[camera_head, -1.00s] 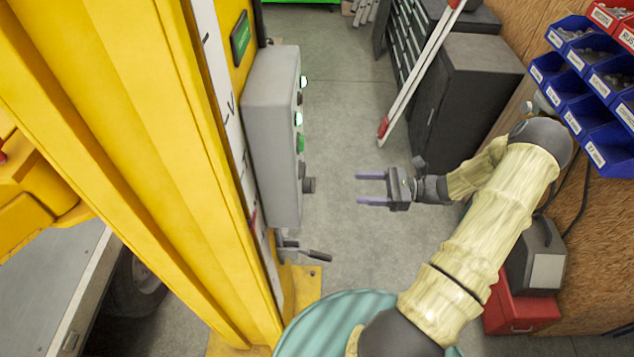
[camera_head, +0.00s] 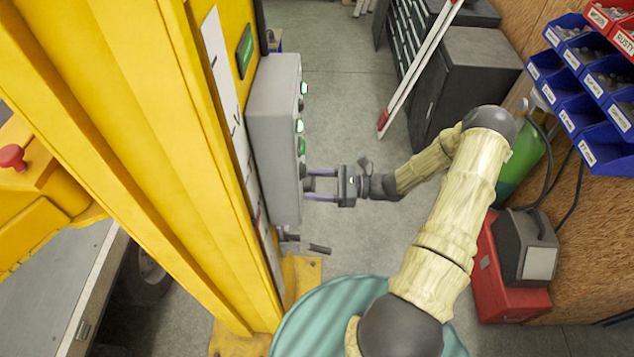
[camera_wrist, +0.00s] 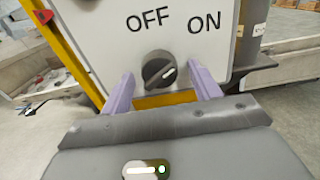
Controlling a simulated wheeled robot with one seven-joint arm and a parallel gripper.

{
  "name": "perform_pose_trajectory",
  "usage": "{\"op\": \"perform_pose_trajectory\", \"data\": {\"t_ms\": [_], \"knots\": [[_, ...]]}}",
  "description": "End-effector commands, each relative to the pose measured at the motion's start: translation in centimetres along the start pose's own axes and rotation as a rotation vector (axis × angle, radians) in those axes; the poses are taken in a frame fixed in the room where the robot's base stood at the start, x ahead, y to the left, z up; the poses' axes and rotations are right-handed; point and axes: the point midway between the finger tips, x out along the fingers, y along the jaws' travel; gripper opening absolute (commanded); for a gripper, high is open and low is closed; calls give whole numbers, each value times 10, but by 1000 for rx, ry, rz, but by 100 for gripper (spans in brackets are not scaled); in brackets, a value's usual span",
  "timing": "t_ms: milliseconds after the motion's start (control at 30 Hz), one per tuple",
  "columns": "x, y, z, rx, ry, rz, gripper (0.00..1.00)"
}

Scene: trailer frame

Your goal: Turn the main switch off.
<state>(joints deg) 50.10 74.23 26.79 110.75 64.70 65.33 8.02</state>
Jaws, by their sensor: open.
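The main switch (camera_wrist: 160,70) is a dark round knob with a white pointer line on a light panel, below the printed words OFF and ON. Its pointer tilts up and to the right, toward ON. The switch sits low on the grey control box (camera_head: 274,140), which is fixed to a yellow post. My gripper (camera_head: 308,185) is open, with its purple fingers pointing at the box's front face. In the wrist view the fingers (camera_wrist: 162,92) stand to the left and right of the knob, apart from it.
A metal lever (camera_head: 305,246) sticks out below the box. The yellow post (camera_head: 150,150) stands close on the left. A dark cabinet (camera_head: 465,90), blue bins (camera_head: 575,100) and a red case (camera_head: 505,280) stand to the right.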

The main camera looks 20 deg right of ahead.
Motion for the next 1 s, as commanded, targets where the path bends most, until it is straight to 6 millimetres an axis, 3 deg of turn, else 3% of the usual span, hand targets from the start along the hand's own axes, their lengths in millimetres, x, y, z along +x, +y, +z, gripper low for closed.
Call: {"op": "perform_pose_trajectory", "data": {"t_ms": [100,300,667,1000], "knots": [[0,0,0,0,0,0,58],[0,0,0,0,0,0,19],[-1,0,-1,-29,1,-1,18],[-1,-1,-3,-199,1,-2,18]]}}
